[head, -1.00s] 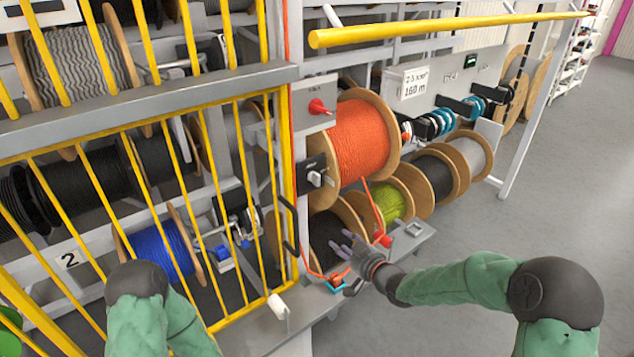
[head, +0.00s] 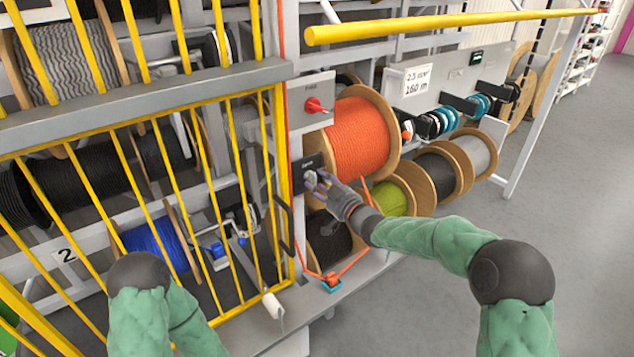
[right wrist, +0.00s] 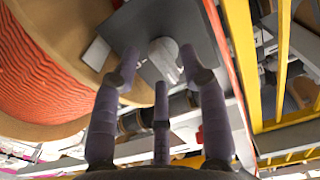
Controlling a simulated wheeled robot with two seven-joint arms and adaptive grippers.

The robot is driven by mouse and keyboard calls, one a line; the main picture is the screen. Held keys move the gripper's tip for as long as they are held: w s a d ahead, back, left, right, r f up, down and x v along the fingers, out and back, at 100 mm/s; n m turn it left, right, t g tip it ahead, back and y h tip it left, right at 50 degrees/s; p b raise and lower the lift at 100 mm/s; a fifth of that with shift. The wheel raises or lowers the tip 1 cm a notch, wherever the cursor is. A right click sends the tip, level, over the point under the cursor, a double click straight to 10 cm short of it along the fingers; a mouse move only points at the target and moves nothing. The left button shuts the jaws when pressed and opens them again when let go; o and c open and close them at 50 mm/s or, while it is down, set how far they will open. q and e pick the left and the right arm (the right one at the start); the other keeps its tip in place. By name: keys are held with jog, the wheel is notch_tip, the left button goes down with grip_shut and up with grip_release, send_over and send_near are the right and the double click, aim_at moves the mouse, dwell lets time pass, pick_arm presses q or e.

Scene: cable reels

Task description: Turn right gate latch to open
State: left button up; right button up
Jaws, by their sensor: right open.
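The right gate latch is a dark plate with a light grey knob (head: 309,179), on the post right of the yellow barred gate (head: 282,150). My right gripper (head: 318,187) is at the knob in the head view and partly covers it. In the right wrist view, the fingers of the right gripper (right wrist: 160,70) are spread open, with the knob (right wrist: 163,52) between and just beyond the two upper fingertips. I cannot tell whether they touch it. My left arm shows at the lower left, but its gripper is out of view.
A red rotary switch (head: 315,105) sits on a grey panel above the latch. A large orange cable reel (head: 362,140) stands close to its right. A yellow rail (head: 440,24) crosses above. The grey floor (head: 570,200) at the right is clear.

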jog(key=shift+w+a, duration=0.45)
jog(key=shift+w, duration=0.15)
grip_shut()
